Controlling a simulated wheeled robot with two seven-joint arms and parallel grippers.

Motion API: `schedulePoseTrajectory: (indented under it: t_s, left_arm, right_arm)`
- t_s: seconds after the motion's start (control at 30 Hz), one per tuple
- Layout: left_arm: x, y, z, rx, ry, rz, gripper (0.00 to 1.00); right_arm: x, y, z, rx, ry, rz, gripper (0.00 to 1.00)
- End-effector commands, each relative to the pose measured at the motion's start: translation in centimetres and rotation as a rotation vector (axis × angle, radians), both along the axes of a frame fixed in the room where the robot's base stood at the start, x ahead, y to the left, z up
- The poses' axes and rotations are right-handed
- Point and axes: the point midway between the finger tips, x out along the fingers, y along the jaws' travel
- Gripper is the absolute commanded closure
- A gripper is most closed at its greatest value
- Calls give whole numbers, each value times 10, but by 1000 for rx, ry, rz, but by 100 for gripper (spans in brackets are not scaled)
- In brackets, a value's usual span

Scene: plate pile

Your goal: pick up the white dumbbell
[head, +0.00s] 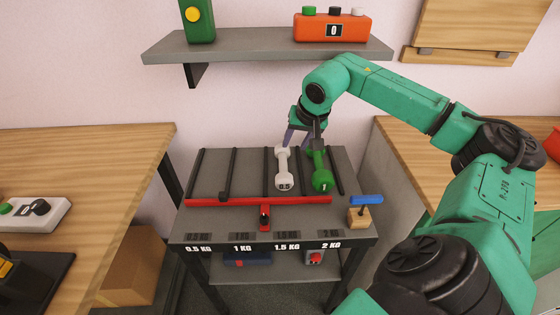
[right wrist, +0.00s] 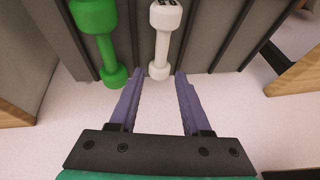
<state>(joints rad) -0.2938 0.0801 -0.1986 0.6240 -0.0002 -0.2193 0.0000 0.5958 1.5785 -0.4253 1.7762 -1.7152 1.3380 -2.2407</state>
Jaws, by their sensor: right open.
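The white dumbbell (head: 283,170) lies lengthwise in the rack on the grey stand, its near end marked 0.5. My right gripper (head: 301,138) is over its far end, open and empty. In the right wrist view, the white dumbbell (right wrist: 163,38) lines up with the gap between the purple fingers of my right gripper (right wrist: 160,76). Its nearer head shows between the fingertips; I cannot tell whether they touch it. My left gripper is not in view.
A green dumbbell (head: 322,172) lies close to the right, also seen in the right wrist view (right wrist: 104,42). Dark rails and a red bar (head: 235,202) border the slots. A wooden block with a blue handle (head: 366,199) sits at the stand's right. A shelf (head: 240,49) hangs above.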

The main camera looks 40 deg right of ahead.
Motion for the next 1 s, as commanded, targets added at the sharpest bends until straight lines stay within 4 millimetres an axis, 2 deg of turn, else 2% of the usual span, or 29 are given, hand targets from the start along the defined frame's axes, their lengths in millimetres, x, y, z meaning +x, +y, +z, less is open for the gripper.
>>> schedulePoseTrajectory:
  t_s: [0.2, 0.43, 0.6, 0.7, 0.9, 0.97, 1.0]
  left_arm:
    - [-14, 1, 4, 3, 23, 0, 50]
    - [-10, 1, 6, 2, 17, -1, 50]
    - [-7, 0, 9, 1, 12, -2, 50]
    - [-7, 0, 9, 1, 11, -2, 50]
    - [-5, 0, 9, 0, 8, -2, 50]
    - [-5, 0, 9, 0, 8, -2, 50]
    - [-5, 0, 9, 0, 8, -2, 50]
  right_arm:
    - [22, -1, -50, 10, 4, 1, 52]
    - [36, -4, -81, 12, 2, 2, 52]
    - [51, -6, -112, 14, 2, 0, 52]
    - [55, -8, -122, 11, 2, 1, 52]
    - [56, -9, -124, 8, 1, 3, 52]
    - [56, -9, -124, 8, 1, 3, 75]
    - [56, -9, -124, 9, 1, 2, 90]
